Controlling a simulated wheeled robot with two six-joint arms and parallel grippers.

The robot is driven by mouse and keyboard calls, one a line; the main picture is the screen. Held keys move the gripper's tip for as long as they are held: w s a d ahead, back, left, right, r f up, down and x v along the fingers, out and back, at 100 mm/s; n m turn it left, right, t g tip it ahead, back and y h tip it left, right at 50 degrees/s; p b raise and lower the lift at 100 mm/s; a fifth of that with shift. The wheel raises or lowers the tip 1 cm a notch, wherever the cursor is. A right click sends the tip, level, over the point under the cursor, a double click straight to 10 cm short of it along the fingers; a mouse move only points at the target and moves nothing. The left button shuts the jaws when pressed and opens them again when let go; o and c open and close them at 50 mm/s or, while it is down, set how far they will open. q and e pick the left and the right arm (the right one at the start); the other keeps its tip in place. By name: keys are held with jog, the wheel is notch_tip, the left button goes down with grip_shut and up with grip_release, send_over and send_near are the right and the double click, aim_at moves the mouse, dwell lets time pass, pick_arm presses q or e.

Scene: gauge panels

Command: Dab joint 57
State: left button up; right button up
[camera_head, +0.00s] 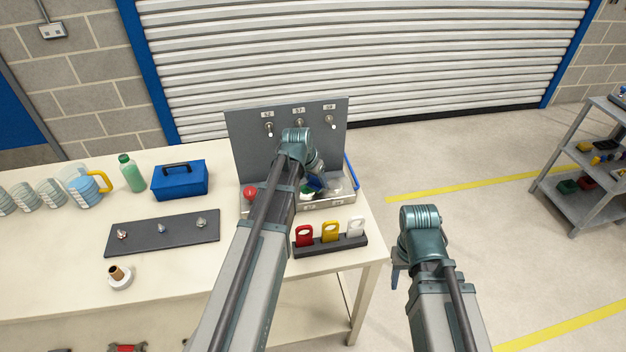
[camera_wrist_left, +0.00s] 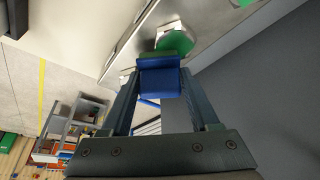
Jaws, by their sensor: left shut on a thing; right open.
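The grey panel (camera_head: 255,130) stands at the back of the table. It carries three small joints under number labels; the middle label, above joint 57 (camera_head: 299,124), reads 57. My left gripper (camera_head: 318,185) is low in front of the panel, over a metal tray (camera_head: 335,203), partly hidden by its arm. It is shut on a blue block-like thing (camera_wrist_left: 160,82), seen between the fingertips in the left wrist view. A green round thing (camera_wrist_left: 175,42) lies just beyond it; whether they touch I cannot tell. My right gripper (camera_head: 398,275) is off the table's right edge, mostly hidden by its arm.
A red ball-like thing (camera_head: 250,192) is at the tray's left end. A rack (camera_head: 330,246) with red, yellow and white tags stands in front. A blue toolbox (camera_head: 180,181), a green bottle (camera_head: 132,174) and a dark mat (camera_head: 163,234) with small fittings are left.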

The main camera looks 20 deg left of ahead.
pick_arm(q)
jog(key=shift+w+r+p, duration=0.1)
jog(key=shift+r+p, duration=0.3)
jog(key=shift+p, duration=0.1)
notch_tip(320, 180, up, 5)
jog(key=p, duration=0.5)
jog(key=shift+r, duration=0.1)
notch_tip(320, 180, up, 3)
jog(key=p, duration=0.3)
